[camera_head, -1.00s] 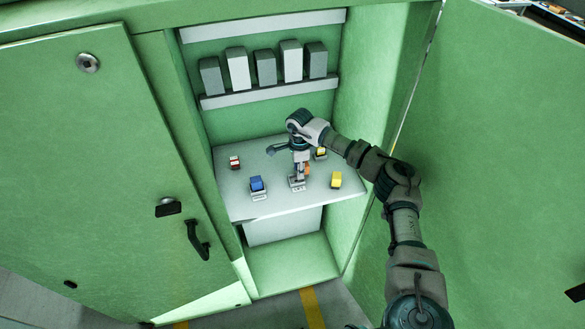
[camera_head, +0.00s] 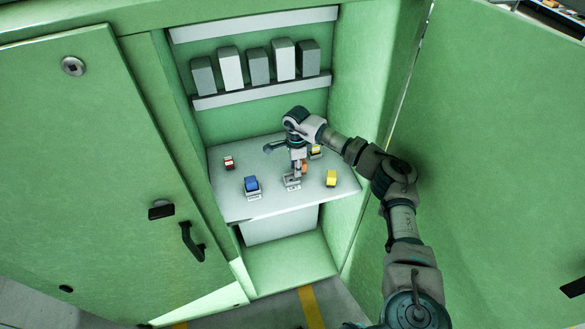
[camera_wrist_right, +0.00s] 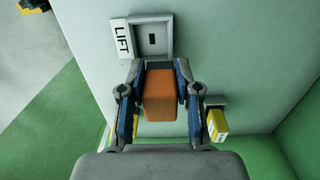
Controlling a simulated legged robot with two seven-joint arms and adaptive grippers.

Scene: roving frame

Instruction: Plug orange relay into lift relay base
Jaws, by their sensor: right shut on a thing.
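My right gripper (camera_wrist_right: 161,105) is shut on the orange relay (camera_wrist_right: 160,100), with a finger on each side of it. In the head view the orange relay (camera_head: 303,168) shows beside my right gripper (camera_head: 299,168), low over the shelf. The lift relay base (camera_wrist_right: 152,38) is a grey square socket with a dark slot and a LIFT label (camera_wrist_right: 122,39). In the wrist view its slot is uncovered, above the relay in the picture. In the head view the base (camera_head: 291,182) is just below the gripper. My left gripper is not in view.
A blue relay (camera_head: 251,184) sits left on the shelf (camera_head: 232,207), and a yellow one (camera_head: 331,178) right. A red piece (camera_head: 229,162) and another yellow piece (camera_head: 316,152) stand farther back. Green cabinet walls and open doors (camera_head: 500,150) enclose the space.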

